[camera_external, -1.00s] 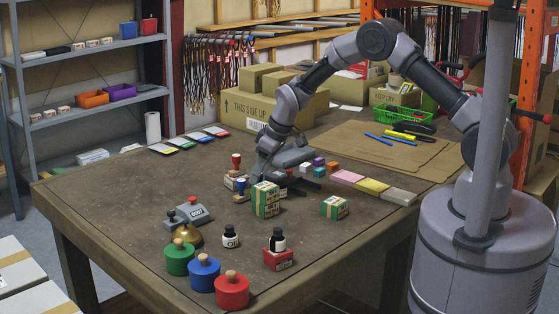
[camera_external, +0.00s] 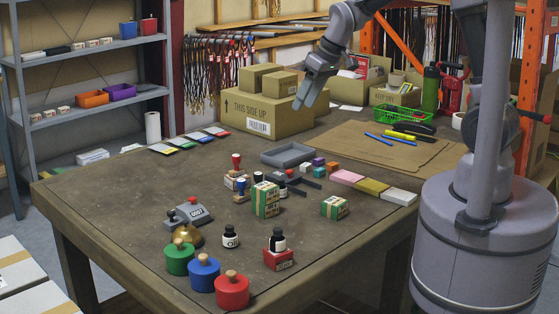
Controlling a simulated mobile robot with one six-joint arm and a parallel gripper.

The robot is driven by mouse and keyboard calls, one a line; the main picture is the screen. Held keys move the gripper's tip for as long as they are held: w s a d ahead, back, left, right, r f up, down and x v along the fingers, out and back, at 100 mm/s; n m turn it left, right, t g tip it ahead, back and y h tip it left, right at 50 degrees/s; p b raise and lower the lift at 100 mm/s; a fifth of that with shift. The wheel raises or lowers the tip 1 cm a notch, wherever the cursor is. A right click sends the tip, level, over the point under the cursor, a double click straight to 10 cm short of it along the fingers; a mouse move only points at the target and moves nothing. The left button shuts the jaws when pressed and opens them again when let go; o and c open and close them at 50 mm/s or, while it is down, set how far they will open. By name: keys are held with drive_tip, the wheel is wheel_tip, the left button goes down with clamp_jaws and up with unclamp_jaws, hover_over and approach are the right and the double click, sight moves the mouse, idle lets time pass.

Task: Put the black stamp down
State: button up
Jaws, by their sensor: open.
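A stamp with a black knob (camera_external: 258,177) stands upright on the table, its lower part hidden behind a green and tan box. It is just right of the red-handled stamp (camera_external: 236,162) and blue-handled stamp (camera_external: 241,184); whether it sits in the same holder I cannot tell. My gripper (camera_external: 304,104) is open and empty, raised high at the back of the table in front of the cardboard boxes, well away from the stamps.
A grey tray (camera_external: 287,153) lies behind the stamps, with small coloured blocks (camera_external: 318,163) beside it. Green and tan boxes (camera_external: 265,200), ink bottles (camera_external: 230,237) and coloured round pots (camera_external: 204,273) stand in front.

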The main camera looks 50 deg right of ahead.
drive_tip(key=s+d+r+m, duration=0.1)
drive_tip(key=s+r+m, duration=0.1)
drive_tip(key=s, duration=1.1)
drive_tip(key=s+d+r+m+t, duration=0.1)
drive_tip(key=s+r+m, duration=0.2)
drive_tip(key=s, duration=1)
drive_tip(key=shift+s+d+r+m, duration=0.25)
drive_tip(key=shift+r+m, duration=0.1)
drive_tip(key=shift+m, duration=0.25)
